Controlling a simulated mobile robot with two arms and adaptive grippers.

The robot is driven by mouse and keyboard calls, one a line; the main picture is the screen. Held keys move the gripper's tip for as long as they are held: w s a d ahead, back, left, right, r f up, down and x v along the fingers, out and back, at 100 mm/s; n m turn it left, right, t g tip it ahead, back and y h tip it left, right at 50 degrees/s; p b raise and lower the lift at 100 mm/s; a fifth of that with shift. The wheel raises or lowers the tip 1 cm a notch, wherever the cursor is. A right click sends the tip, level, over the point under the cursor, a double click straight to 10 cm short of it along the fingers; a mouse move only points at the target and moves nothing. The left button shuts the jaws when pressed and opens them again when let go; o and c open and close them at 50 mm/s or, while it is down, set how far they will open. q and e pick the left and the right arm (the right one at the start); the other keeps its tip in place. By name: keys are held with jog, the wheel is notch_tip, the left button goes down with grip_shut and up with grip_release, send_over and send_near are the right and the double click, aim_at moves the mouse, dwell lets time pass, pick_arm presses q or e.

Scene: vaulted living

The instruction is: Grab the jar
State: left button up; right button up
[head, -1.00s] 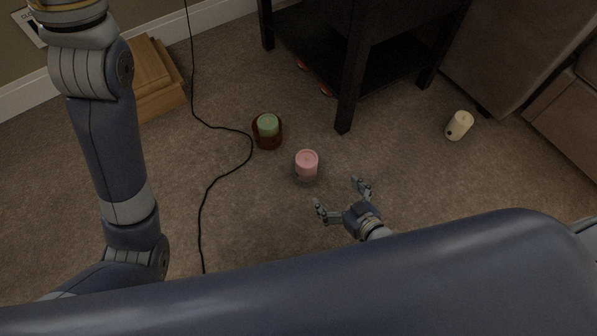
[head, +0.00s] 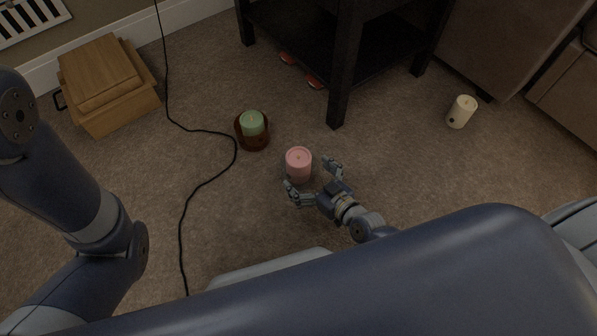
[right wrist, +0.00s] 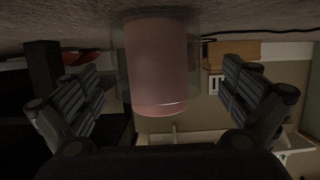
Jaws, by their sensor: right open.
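A pink candle in a clear glass jar (head: 299,166) stands upright on the carpet near the middle of the head view. The jar also shows in the right wrist view (right wrist: 157,62), where the picture is upside down. My right gripper (head: 310,179) is open, low over the carpet, with its fingers spread toward the jar. In the right wrist view the jar lies ahead between the two fingers (right wrist: 160,88), with a gap on each side. My left arm comes in at the left of the head view, but its gripper is out of the picture.
A green candle in a brown holder (head: 252,130) stands just left of the jar. A black cable (head: 200,190) runs along the carpet further left, near a wooden box (head: 108,82). A dark table (head: 341,75) stands behind the jar.

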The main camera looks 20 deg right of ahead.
jog(key=b+x, duration=0.2)
jog(key=x, duration=0.1)
jog(key=shift+w+d+f+b, duration=0.15)
jog(key=shift+f+b, duration=0.2)
jog(key=shift+f, duration=0.05)
jog(key=shift+w+a+f, duration=0.1)
jog(key=shift+w+a, duration=0.15)
jog(key=shift+w, duration=0.3)
jog(key=shift+c, duration=0.6)
jog(key=c, duration=1)
